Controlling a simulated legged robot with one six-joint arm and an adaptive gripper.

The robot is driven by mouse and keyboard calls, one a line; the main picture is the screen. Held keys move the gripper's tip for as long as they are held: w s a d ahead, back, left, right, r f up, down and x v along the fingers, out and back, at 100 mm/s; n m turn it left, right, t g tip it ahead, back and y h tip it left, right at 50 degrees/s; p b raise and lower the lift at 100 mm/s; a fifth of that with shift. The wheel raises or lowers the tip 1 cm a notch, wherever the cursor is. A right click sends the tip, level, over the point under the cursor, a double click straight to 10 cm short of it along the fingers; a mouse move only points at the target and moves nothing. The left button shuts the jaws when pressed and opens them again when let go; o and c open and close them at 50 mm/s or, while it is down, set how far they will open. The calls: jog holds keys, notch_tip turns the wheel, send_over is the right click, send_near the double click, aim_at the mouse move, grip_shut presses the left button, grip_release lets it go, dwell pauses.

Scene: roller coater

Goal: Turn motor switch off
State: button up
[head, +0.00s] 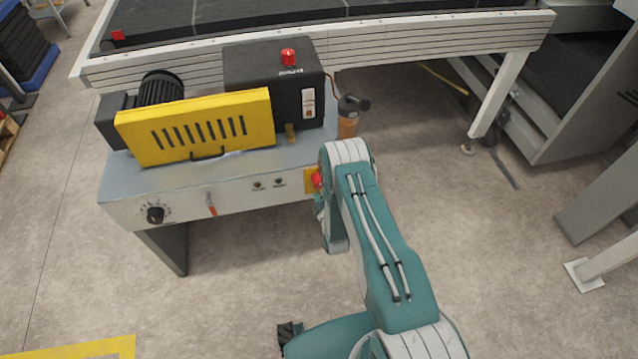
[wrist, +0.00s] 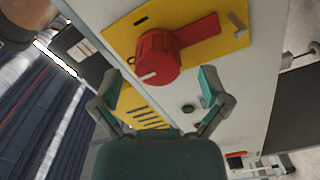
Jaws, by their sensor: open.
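A red rotary knob (wrist: 158,57) sits on a yellow plate (wrist: 128,27) on the machine's pale front panel. It has a white mark on its front and a red arm reaching right across the plate. In the head view the red knob (head: 317,180) shows at the panel's right end, partly behind my arm. I cannot read a label naming it the motor switch. My gripper (wrist: 160,82) is open and empty, its two fingers apart just below the knob in the wrist view. I cannot tell whether they touch it. In the head view my arm mostly hides the gripper.
The panel also has a black dial (head: 155,214), an orange-red lever (head: 211,204) and small red and green buttons (head: 279,183). Above stand a yellow slotted guard (head: 195,127) and a black box (head: 262,75) with a red button (head: 288,57) and white rocker (head: 308,101).

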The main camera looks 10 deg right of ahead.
jog(key=s, duration=0.9)
jog(key=shift+s+a, duration=0.15)
notch_tip(320, 180, up, 20)
jog(key=r+m+g, duration=0.1)
jog(key=m+g, duration=0.3)
send_over(319, 180)
notch_tip(319, 180, up, 9)
jog(key=s+m+g, duration=0.2)
jog(key=s, duration=0.1)
jog(key=s+r+m+g, duration=0.3)
jog(key=s+r+m, duration=0.1)
jog(key=s+r, duration=0.9)
jog(key=s+r+m+g, duration=0.1)
jog(key=s+r, duration=0.1)
jog(key=s, duration=0.7)
jog(key=s+r+m+g, duration=0.2)
jog(key=s, duration=0.8)
jog(key=shift+s+r, duration=0.15)
jog(key=shift+s, duration=0.1)
